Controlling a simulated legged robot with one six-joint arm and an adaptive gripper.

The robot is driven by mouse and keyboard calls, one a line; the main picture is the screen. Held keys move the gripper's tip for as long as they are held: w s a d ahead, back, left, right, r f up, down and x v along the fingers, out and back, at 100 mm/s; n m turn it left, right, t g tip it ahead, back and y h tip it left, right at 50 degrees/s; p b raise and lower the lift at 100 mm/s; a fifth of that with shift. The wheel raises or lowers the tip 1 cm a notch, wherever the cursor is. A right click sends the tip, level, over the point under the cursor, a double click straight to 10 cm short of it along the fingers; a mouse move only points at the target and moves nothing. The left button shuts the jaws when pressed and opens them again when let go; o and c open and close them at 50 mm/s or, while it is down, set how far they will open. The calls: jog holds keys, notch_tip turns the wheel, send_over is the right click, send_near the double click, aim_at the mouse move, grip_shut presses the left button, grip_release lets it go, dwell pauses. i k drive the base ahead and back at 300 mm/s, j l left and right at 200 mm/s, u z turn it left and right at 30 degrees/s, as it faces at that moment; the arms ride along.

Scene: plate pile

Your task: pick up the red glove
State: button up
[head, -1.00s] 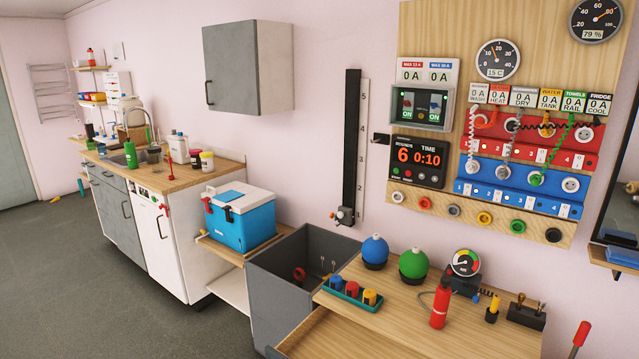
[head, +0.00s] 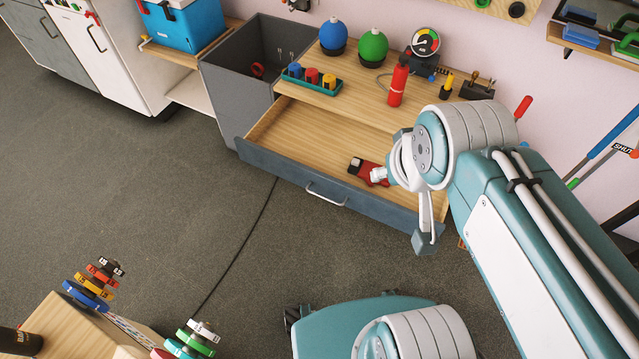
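The red glove (head: 365,168), red with black parts, lies in the open wooden drawer (head: 300,130) below the worktop. A white piece at its right end may be its cuff; I cannot tell. My gripper (head: 413,190) is at the right end of the drawer, just right of the glove. Its fingers are spread wide, one towards the worktop and one over the drawer front. Nothing shows held between them. My wrist hides the right part of the drawer.
The worktop (head: 345,99) above the drawer holds a blue ball (head: 333,35), a green ball (head: 372,46), a red cylinder (head: 398,86) and a gauge (head: 425,41). A grey open bin (head: 225,95) stands left. Coloured discs (head: 95,280) stand at lower left. The floor before the drawer is mostly clear.

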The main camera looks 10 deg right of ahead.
aim_at(361, 168)
jog(key=i+j+z, duration=0.35)
jog(key=i, duration=0.25)
jog(key=i+j+z, duration=0.3)
jog(key=i+j, duration=0.25)
jog(key=j, duration=0.15)
